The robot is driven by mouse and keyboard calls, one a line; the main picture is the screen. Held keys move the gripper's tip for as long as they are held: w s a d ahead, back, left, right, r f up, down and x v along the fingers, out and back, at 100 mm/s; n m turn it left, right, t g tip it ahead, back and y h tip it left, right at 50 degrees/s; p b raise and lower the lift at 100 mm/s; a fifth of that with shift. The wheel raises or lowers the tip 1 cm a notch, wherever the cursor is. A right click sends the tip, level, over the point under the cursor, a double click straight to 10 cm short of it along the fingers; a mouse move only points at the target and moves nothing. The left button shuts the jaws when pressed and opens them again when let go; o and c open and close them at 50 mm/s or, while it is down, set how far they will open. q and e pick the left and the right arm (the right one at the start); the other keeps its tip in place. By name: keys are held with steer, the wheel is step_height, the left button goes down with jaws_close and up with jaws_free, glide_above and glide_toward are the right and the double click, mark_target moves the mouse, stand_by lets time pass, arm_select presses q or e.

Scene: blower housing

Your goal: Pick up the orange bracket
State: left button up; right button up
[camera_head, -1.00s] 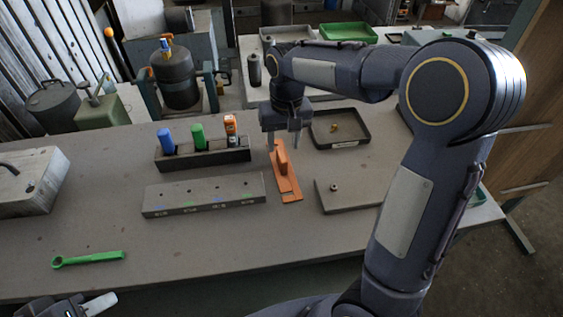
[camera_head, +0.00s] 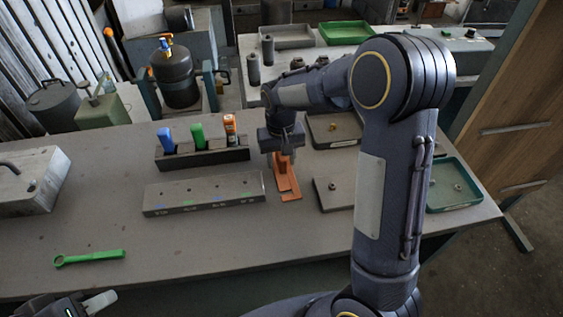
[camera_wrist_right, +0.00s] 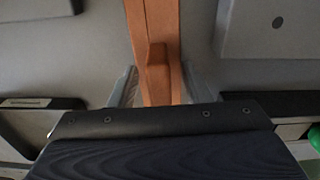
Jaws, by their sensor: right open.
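The orange bracket (camera_head: 288,183) lies on the grey table, a flat plate with a raised upright part. My right gripper (camera_head: 281,157) is over its far part, pointing down. In the right wrist view the bracket (camera_wrist_right: 158,60) runs down the middle, its raised part between the two fingers of the right gripper (camera_wrist_right: 156,88). The fingers are apart, one on each side, with a gap visible. My left gripper (camera_head: 85,305) is at the bottom left edge, partly cut off, away from the bracket; its jaws are unclear.
A black rack (camera_head: 205,158) with blue, green and orange-white items stands left of the bracket. A long grey block (camera_head: 204,195) lies in front of it. A flat plate (camera_head: 335,193) is on the right, a dark tray (camera_head: 335,142) behind. A green wrench (camera_head: 88,258) lies front left.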

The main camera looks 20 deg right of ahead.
jaws_close()
steer(key=shift+r, duration=0.1)
